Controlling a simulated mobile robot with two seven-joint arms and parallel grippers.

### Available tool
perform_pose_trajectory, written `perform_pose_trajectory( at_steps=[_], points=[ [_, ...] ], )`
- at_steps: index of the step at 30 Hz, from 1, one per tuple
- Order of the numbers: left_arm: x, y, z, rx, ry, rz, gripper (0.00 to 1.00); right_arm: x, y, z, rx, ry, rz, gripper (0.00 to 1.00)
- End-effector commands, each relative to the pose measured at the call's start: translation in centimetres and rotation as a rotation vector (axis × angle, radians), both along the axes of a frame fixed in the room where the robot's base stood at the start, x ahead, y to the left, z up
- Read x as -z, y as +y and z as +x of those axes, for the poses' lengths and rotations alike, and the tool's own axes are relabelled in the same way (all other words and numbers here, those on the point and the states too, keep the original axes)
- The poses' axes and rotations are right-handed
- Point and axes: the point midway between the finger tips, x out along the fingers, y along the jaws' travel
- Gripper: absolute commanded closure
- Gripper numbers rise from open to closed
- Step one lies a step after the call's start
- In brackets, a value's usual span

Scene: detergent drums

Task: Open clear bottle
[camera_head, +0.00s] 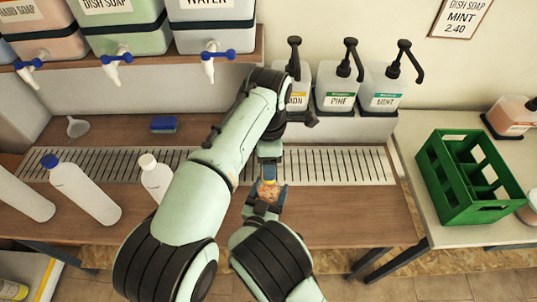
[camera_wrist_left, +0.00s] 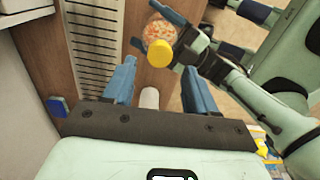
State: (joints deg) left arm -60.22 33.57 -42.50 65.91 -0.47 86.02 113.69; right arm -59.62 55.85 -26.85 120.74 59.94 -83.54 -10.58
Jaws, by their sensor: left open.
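The clear bottle (camera_head: 267,192), with orange speckled contents, is held over the front of the counter by my right gripper (camera_head: 266,198). In the left wrist view the clear bottle (camera_wrist_left: 158,31) has a yellow cap (camera_wrist_left: 160,53) facing that camera. The blue fingers of my right gripper lie on both sides of its body. My left gripper (camera_wrist_left: 162,75) is open and empty, its two blue fingers spread apart. The cap shows beyond the fingertips, apart from them.
White bottles (camera_head: 85,193) stand at the left. A blue sponge (camera_head: 163,124) and a funnel (camera_head: 77,127) lie behind the drain grate (camera_head: 340,165). Pump dispensers (camera_head: 338,88) stand behind. A green crate (camera_head: 475,212) is at the right. The counter right of the bottle is clear.

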Motion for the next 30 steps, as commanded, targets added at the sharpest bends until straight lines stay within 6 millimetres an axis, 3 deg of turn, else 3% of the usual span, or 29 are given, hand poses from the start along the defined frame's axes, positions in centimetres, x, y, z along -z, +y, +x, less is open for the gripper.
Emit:
perform_pose_trajectory(
  at_steps=[24,30],
  points=[
    [-2.5,0.0,0.0,1.81,-0.001,0.001,0.43,0.1,0.0,0.0,0.001,0.001,-0.001,1.0],
    [-3.0,0.0,0.0,2.175,-0.001,0.001,0.43,0.1,0.0,0.0,0.001,0.001,-0.001,1.0]
  ],
)
